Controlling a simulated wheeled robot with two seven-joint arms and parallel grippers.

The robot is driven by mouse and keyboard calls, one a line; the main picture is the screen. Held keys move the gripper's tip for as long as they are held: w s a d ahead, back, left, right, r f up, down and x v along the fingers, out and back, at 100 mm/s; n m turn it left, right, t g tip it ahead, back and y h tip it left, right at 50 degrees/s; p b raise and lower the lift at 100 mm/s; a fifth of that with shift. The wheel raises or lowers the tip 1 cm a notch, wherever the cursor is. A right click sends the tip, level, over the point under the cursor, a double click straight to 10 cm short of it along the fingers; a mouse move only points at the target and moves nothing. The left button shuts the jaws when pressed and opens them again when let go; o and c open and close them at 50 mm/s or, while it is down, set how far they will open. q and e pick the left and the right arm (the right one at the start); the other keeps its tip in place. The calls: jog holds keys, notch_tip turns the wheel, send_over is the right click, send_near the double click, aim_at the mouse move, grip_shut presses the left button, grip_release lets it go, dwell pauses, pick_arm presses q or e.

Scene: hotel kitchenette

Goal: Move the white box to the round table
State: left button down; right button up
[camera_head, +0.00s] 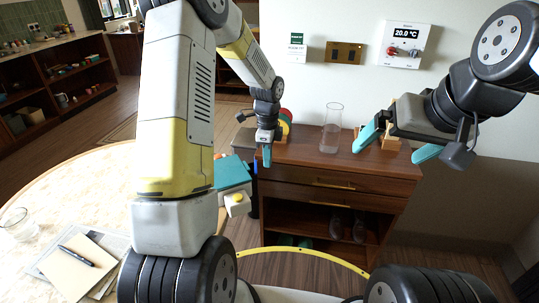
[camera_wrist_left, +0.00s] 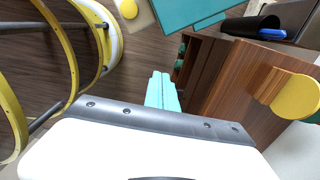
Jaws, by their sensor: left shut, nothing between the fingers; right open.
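I cannot make out a white box for certain in either view. A small pale block with a yellow round top (camera_head: 237,204) shows beside a teal flat piece (camera_head: 232,172) at the round table's right edge. The round table (camera_head: 95,180) has a pale top and is partly hidden by my left arm. My left gripper (camera_head: 266,158) is shut and empty at the left end of the wooden cabinet; its teal fingers (camera_wrist_left: 161,90) are together in the left wrist view. My right gripper (camera_head: 392,148) is open above the cabinet's right end.
The wooden cabinet (camera_head: 330,165) holds a glass carafe (camera_head: 332,128), a wooden item (camera_head: 390,141) near my right gripper and a colourful rounded item (camera_head: 286,119) near my left. Shoes (camera_head: 347,228) lie inside. Papers with a pen (camera_head: 76,256) and a glass (camera_head: 17,224) occupy the round table.

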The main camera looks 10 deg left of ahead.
pick_arm(q)
jog(key=a+f, duration=0.4)
jog(key=f, duration=0.5)
jog(key=a, duration=2.1)
jog(key=w+a, duration=0.1)
jog(key=a, duration=0.9)
jog(key=shift+w+a, duration=0.1)
jog(key=shift+a, duration=0.25)
jog(key=shift+d+r, duration=0.1)
jog(key=shift+d, duration=0.1)
